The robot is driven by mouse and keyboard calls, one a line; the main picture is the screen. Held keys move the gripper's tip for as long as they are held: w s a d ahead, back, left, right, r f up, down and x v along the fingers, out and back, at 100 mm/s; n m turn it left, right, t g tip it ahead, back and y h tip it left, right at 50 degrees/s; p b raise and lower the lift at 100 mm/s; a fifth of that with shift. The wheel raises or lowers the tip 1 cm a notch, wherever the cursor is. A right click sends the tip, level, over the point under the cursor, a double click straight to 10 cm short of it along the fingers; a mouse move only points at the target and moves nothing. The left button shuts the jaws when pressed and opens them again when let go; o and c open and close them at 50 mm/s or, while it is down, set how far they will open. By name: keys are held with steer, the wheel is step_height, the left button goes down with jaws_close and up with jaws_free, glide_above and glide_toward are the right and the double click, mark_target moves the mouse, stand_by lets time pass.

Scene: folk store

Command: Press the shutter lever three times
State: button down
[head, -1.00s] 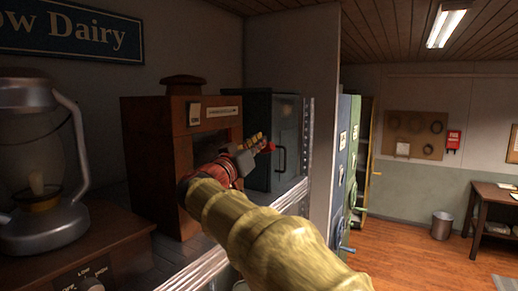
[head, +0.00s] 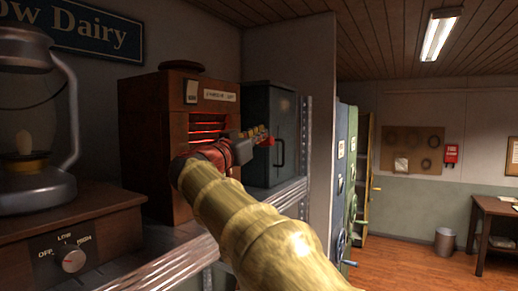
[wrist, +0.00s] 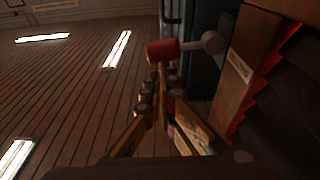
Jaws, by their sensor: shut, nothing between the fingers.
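A brown wooden box (head: 158,128) stands on the shelf, with glowing red slats (head: 208,129) across its front opening. The lever's red handle (wrist: 162,50) sits on a grey ball joint (wrist: 212,42) beside the box in the wrist view. A small red part at the gripper's end (head: 265,140) appears to be this handle in the head view. My gripper (wrist: 161,78) is shut and empty, its fingertips right at the handle. I cannot tell whether they touch it. My arm hides the lower right of the box in the head view.
A dark cabinet (head: 270,110) stands close behind the gripper on the metal shelf (head: 180,262). A lantern (head: 30,130) and a dial box (head: 72,260) are at left. The wooden floor (head: 400,265) at right is mostly open.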

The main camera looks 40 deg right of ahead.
mark_target(269, 143)
steer(key=shift+s+d+f+m+g+b, duration=0.15)
steer(key=shift+f+m+b, duration=0.35)
steer(key=shift+b, duration=0.75)
steer(key=shift+a+f+m+g+b, duration=0.1)
steer(key=shift+f+m+g+b, duration=0.3)
steer(key=shift+b, duration=0.9)
steer(key=shift+s+d+f+m+t+b, duration=0.1)
steer(key=shift+f+m+b, duration=0.15)
steer(key=shift+m+b, duration=0.75)
steer(key=shift+f+n+b, duration=0.2)
steer(key=shift+n+b, duration=0.2)
steer(key=shift+b, duration=0.65)
steer(key=shift+f+b, duration=0.4)
steer(key=shift+b, duration=1.1)
steer(key=shift+s+r, duration=0.1)
steer(key=shift+s, duration=0.05)
